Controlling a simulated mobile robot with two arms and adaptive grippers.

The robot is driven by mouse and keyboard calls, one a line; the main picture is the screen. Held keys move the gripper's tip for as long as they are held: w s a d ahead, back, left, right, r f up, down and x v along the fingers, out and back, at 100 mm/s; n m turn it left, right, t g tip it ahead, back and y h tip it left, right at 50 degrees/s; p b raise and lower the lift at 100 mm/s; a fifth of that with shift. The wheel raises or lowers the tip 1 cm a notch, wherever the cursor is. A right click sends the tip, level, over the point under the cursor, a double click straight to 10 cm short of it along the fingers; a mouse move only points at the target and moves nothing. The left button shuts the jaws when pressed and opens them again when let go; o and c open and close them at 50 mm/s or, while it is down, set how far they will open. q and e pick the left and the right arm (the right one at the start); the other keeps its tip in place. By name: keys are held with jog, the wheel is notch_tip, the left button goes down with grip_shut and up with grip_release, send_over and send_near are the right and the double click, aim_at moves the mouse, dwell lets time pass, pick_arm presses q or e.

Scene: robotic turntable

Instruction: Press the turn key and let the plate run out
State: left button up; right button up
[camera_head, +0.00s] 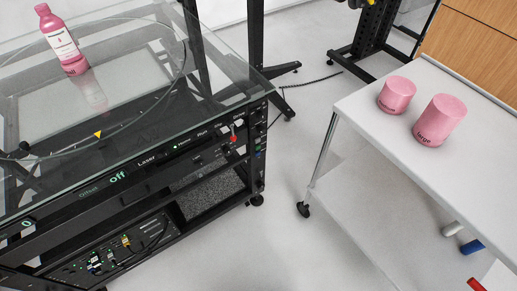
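The round glass plate (140,72) of the turntable lies on a black frame at the left. A pink bottle (62,45) with a white label stands near its far left part. A yellow triangle mark (98,134) sits at the plate's near edge. The front panel (150,165) shows lit words, among them "Off", "Laser", "Home" and "Run", with small keys too small to tell apart. A red knob (234,138) is at the panel's right end. I cannot tell which key is the turn key. Neither of my grippers is in view.
A white cart (375,145) at the right bears two pink cylinders, a small one (397,95) and one marked "large" (439,121). White, blue and red items lie low at the right. Grey floor is clear between turntable and cart. A black stand (367,45) is behind.

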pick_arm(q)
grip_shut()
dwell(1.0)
